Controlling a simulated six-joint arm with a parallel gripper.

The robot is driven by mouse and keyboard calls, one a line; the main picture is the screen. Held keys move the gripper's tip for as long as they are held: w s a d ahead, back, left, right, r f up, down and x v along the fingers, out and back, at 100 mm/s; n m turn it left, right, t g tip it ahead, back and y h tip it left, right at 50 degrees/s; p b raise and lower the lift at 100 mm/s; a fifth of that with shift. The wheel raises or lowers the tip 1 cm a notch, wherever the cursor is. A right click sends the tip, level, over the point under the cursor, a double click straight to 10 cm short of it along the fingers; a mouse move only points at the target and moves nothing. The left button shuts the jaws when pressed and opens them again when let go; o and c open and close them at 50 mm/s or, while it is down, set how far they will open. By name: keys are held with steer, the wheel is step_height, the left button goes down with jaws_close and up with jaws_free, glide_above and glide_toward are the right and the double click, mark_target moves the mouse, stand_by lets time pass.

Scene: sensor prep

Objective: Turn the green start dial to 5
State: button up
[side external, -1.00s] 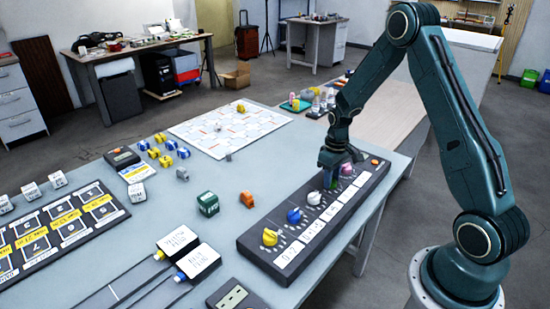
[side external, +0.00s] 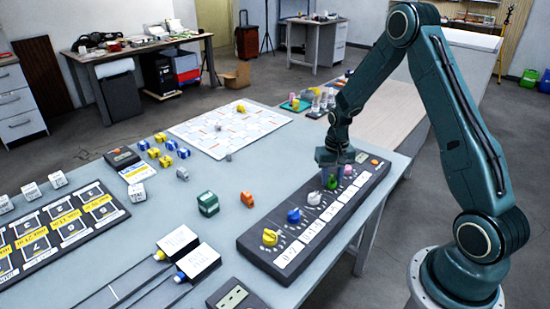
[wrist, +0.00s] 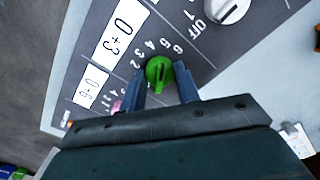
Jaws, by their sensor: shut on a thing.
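The green start dial (wrist: 158,72) sits on the dark control panel (side external: 262,256), in a row of coloured dials. In the wrist view it lies between the two fingers of my gripper (wrist: 161,77), which is shut on it. Printed numbers, among them 4 and 6, fan around the dial's far side; its exact setting is too small to read surely. In the side view my gripper (side external: 332,172) points down over the panel, and part of the green dial (side external: 332,183) shows below it.
The white dial (side external: 314,198), blue dial (side external: 293,215) and yellow dial (side external: 269,237) stand in line in front, and a pink dial (side external: 347,171) behind.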

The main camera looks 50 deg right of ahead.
mark_target(332, 178)
steer(key=o, duration=1)
steer(key=shift+r, duration=0.15)
step_height(332, 178, up, 14)
steer(key=shift+f, duration=0.2)
stand_by(0.5)
